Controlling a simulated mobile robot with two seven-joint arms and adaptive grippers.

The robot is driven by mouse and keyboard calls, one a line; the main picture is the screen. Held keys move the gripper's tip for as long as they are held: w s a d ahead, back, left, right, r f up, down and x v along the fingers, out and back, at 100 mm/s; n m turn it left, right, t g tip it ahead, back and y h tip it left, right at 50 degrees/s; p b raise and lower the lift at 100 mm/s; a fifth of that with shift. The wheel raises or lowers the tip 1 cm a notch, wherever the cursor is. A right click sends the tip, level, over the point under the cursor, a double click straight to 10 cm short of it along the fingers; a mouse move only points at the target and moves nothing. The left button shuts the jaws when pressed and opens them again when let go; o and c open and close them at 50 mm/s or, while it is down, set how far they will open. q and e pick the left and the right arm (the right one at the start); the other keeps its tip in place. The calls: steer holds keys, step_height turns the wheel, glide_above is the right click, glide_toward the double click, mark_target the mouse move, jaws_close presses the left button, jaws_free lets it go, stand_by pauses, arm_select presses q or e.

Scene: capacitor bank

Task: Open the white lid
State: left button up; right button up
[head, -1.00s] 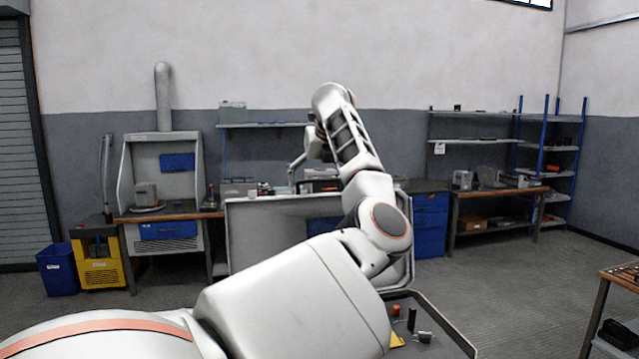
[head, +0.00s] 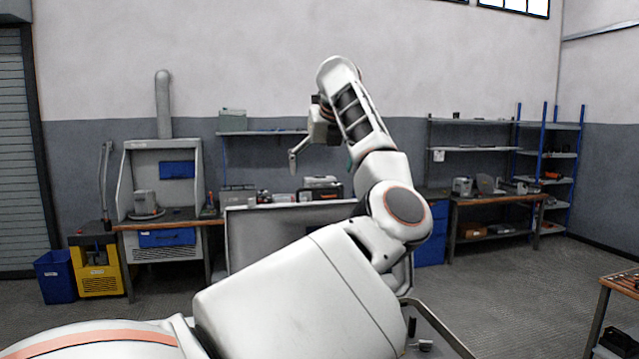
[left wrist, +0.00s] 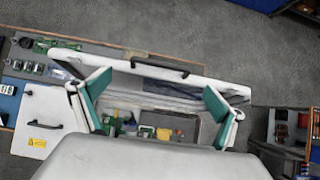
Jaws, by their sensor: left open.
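The white lid (head: 262,236) stands raised, near upright, behind my left arm in the head view. My arm hides much of its middle and right side. In the left wrist view the lid (left wrist: 216,82) shows nearly edge-on, with a dark handle (left wrist: 160,67) along it. My left gripper (head: 295,164) is above the lid's top edge in the head view. In the left wrist view its teal-padded fingers (left wrist: 157,84) are spread wide, with nothing held between them. Whether a finger touches the lid is unclear. My right gripper is not in view.
An open case (head: 447,335) with small parts lies below the lid at lower right. In the wrist view, a white panel (left wrist: 40,112) with a black handle and yellow label is at left. A bench (head: 612,285) stands at far right. The floor between is clear.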

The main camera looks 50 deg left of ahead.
arm_select(q)
steer(key=v, duration=0.4)
steer(key=shift+f, duration=0.1)
stand_by(0.6)
